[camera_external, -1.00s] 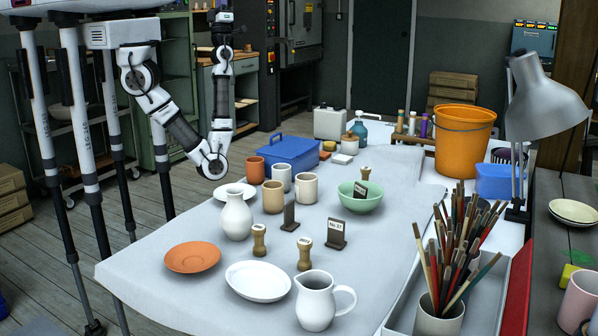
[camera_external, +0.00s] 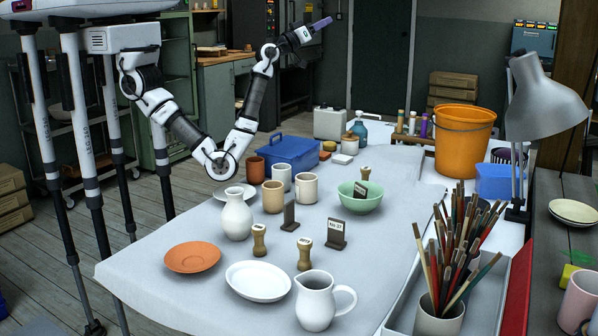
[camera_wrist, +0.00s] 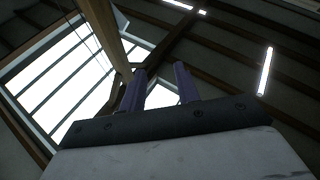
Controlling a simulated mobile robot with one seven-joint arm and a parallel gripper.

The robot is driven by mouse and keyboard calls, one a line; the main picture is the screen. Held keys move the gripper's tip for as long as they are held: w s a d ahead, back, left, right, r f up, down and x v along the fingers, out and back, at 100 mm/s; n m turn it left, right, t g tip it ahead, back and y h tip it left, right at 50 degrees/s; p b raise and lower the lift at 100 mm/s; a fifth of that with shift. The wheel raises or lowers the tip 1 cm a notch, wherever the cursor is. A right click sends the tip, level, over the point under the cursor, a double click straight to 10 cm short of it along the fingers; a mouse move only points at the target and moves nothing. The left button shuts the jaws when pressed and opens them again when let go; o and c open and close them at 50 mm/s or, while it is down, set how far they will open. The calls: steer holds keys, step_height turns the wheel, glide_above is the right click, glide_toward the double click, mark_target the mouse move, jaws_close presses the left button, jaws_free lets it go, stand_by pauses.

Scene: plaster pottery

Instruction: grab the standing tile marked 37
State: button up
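A dark grey standing tile (camera_external: 337,234) with small light lettering, which seems to read "No 37", stands upright on the cloth-covered table near its middle. A second dark tile (camera_external: 289,215) stands to its left, turned nearly edge-on, so its marking is hidden. A third dark tile (camera_external: 361,191) leans in the green bowl (camera_external: 370,205). My gripper (camera_external: 321,24) is raised high beyond the table, far from the tiles, its purple fingers pointing up and right. In the wrist view the fingers (camera_wrist: 160,85) are apart with nothing between them; only ceiling and skylight show beyond.
Wooden stamps (camera_external: 305,254) (camera_external: 259,240), a white vase (camera_external: 237,217), cups (camera_external: 273,197), plates (camera_external: 258,281) and a white jug (camera_external: 315,300) stand around the tiles. A brush pot (camera_external: 438,316) and a lamp (camera_external: 548,100) are at right. The air above the tiles is clear.

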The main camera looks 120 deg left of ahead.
steer(key=w+d+f+m+h, duration=0.2)
steer(key=w+d+f+h, duration=0.15)
steer(key=w, duration=0.25)
steer(key=w+d+f+m+h, duration=0.2)
steer(key=w+f+h, duration=0.1)
steer(key=w+f, duration=0.3)
steer(key=m+g+h+b, duration=0.3)
steer(key=m+g+h, duration=0.6)
steer(key=h, duration=0.4)
glide_toward(336, 220)
steer(key=shift+m+t, duration=0.4)
steer(key=shift+m, duration=0.3)
step_height(336, 220, down, 4)
steer(key=shift+w+d+f+p, duration=0.1)
steer(key=shift+w+f+p, duration=0.1)
steer(key=shift+p, duration=0.7)
steer(key=shift+p+x, duration=1.05)
steer(key=shift+x, duration=2.05)
steer(key=shift+w, duration=0.2)
steer(key=shift+r, duration=0.1)
jaws_close()
